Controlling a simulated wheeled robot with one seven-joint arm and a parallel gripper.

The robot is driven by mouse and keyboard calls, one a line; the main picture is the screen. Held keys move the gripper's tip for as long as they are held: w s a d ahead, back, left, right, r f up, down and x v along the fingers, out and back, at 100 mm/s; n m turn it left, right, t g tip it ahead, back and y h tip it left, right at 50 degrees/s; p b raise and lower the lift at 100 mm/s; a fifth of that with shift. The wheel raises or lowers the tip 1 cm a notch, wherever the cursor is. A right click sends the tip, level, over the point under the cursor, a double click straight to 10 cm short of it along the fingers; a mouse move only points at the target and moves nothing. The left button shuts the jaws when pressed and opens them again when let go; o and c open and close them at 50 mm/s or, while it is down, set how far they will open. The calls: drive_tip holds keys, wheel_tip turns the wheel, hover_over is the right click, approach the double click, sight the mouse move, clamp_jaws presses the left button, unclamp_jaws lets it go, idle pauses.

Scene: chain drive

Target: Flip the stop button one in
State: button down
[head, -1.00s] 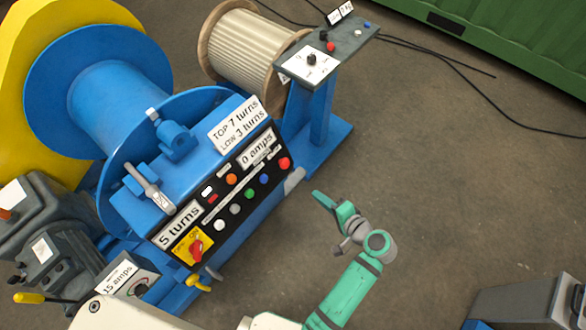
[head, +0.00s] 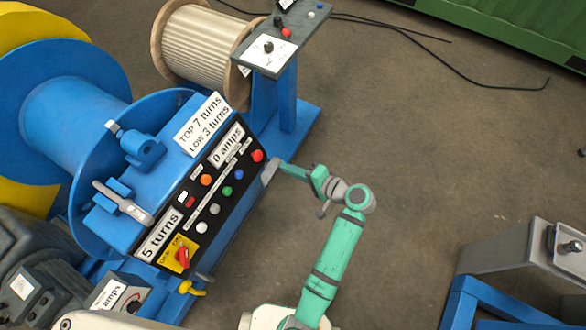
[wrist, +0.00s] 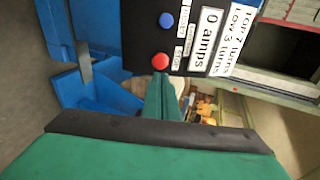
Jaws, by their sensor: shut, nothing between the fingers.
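A round red button (head: 257,156), which looks like the stop button, sits at the upper right end of the black control panel on the blue winch. It also shows in the wrist view (wrist: 160,62), beside a small label and below a blue button. My gripper (head: 281,165) is green, shut and empty. In the head view its tip is just right of the red button, with a small gap in the picture. In the wrist view the closed fingers (wrist: 163,92) point up at the button, the tip just below it. I cannot tell the depth gap.
The panel (head: 222,185) also has blue, green, orange, white and grey buttons and a red rotary switch (head: 182,257) on yellow. A grey console (head: 285,45) on a blue post stands behind, with another red button. Open floor (head: 420,150) lies to the right.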

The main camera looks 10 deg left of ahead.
sight(260, 157)
drive_tip(key=x, duration=1)
drive_tip(key=shift+s+a, duration=0.1)
